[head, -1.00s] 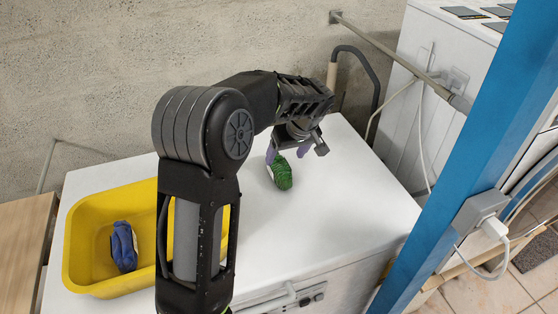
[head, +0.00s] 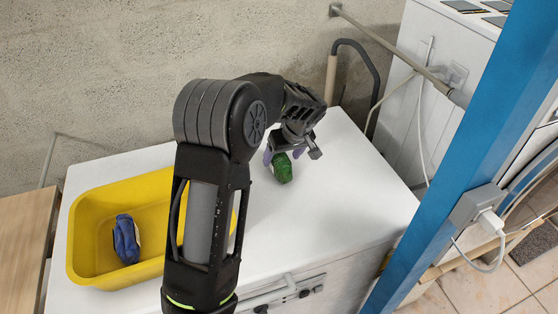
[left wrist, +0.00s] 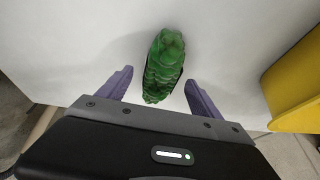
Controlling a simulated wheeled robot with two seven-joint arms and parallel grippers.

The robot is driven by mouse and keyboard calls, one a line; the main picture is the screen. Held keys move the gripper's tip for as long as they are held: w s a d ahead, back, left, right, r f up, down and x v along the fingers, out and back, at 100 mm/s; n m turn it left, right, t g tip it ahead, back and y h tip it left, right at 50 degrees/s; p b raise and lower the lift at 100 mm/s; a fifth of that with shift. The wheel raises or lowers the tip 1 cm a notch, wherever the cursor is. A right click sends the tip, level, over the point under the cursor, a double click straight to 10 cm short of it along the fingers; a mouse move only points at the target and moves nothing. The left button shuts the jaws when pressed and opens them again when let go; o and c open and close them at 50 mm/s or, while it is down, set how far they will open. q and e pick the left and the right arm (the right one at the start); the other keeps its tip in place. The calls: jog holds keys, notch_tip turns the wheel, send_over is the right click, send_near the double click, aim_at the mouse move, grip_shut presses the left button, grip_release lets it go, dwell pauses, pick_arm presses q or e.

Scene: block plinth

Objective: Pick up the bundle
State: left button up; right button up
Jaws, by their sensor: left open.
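A green bundle (head: 282,168) lies on the white top of a chest-like unit (head: 345,205). In the left wrist view the bundle (left wrist: 163,66) lies lengthwise, its near end between the two purple fingertips. My left gripper (head: 284,156) is open above and beside it, with a gap on each side of the bundle; the gripper also shows in the left wrist view (left wrist: 158,88). A dark blue bundle (head: 126,239) lies in a yellow tub (head: 86,222) at the left. My right gripper is not in view.
The yellow tub also shows at the right of the left wrist view (left wrist: 292,85). A blue post (head: 470,150) stands at the right, with a grey socket box (head: 478,205) and cables. A concrete wall (head: 150,70) is behind. The white top right of the green bundle is clear.

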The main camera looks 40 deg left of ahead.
aim_at(282, 157)
pick_arm(q)
jog(key=shift+x, duration=1.55)
jog(key=c, duration=1.6)
jog(key=shift+o, duration=0.2)
jog(key=shift+r, duration=0.15)
notch_tip(282, 157, up, 10)
jog(key=shift+f+b, duration=0.1)
jog(key=shift+b, duration=0.45)
